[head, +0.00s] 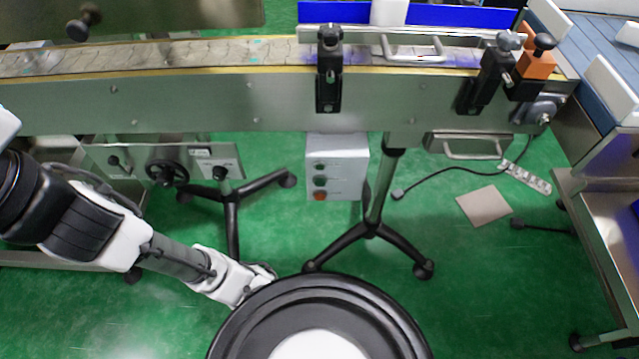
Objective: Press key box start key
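The key box (345,150) is a light grey box below the conveyor, left of a stand leg. Its face carries two small dark green keys in a column, an upper one (320,166) and a middle one (320,181), with a red-orange key (320,194) at the bottom. Small labels beside the keys are too small to read, so I cannot tell which is the start key. My gripper (262,275) is at the end of my white arm, low and left of the box and apart from it in the picture. Its fingers are small and partly hidden, so their opening does not show.
The conveyor (210,100) runs across the top with clamps and handles. A stand (378,215) with black feet is right of the box; another stands left. A cable, a power strip (527,177) and a flat tan piece (484,205) lie on the green floor.

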